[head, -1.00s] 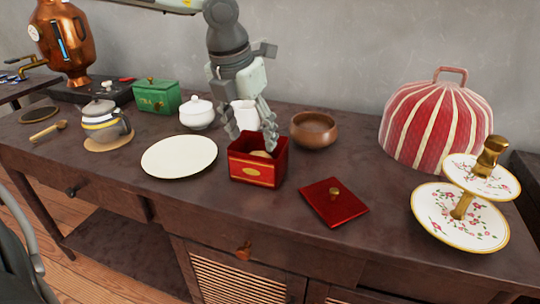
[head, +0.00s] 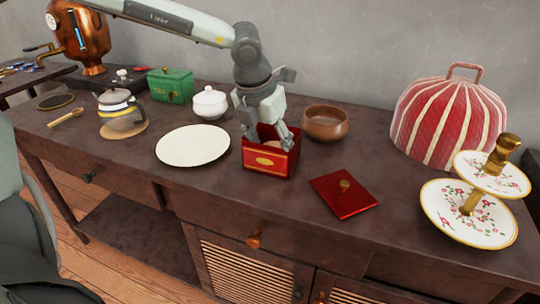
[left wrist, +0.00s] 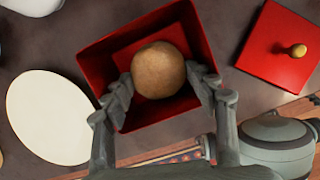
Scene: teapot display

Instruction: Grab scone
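The scone (left wrist: 158,70) is a round, light brown lump inside the red box. The open red box (head: 268,160) with gold trim stands on the sideboard. My left gripper (head: 268,138) points down into the box. In the left wrist view its two fingers (left wrist: 160,88) are spread, one on each side of the scone. The left finger is very close to the scone; I cannot tell whether it touches. The scone is mostly hidden in the head view. My right gripper is not in view.
The box's red lid (head: 343,194) lies to the right of it. A white plate (head: 193,146) is to the left, a brown bowl (head: 325,122) behind right. A tiered floral stand (head: 468,213) and striped red cover (head: 449,118) stand further right.

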